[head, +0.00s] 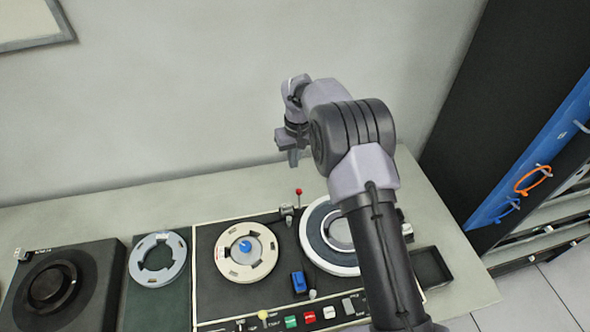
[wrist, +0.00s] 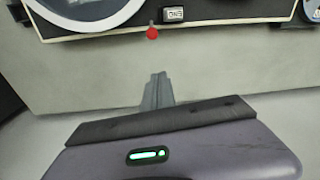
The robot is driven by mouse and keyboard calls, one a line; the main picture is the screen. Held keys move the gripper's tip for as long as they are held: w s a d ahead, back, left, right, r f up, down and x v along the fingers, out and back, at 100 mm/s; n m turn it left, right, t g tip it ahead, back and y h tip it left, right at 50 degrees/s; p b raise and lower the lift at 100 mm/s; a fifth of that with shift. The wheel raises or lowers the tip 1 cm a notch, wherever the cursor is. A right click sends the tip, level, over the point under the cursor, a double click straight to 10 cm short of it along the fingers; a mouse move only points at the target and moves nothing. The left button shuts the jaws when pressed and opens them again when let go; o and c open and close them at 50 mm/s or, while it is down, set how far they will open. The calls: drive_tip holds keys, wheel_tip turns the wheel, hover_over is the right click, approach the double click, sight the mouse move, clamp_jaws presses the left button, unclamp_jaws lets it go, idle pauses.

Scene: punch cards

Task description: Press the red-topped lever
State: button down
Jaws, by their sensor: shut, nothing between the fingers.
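The red-topped lever (head: 298,192) stands at the back edge of the tape deck (head: 215,300), between its two reels. It is a thin stem with a small red ball, which also shows near the top of the wrist view (wrist: 152,33). My gripper (head: 293,158) is above and behind the lever, near the wall side of the table. In the wrist view its closed grey fingers (wrist: 157,88) point toward the red ball, with a gap between them. The fingers hold nothing.
A cream reel (head: 246,252) and a larger white-rimmed reel (head: 310,235) flank the lever. A blue switch (head: 299,282) and several coloured buttons are at the front. A loose grey ring (head: 158,259) and a black unit (head: 60,287) lie left. The wall is close behind.

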drive_tip(key=s+f+b, duration=0.1)
drive_tip(key=s+f, duration=0.2)
drive_tip(key=f, duration=0.4)
drive_tip(key=shift+d, duration=0.45)
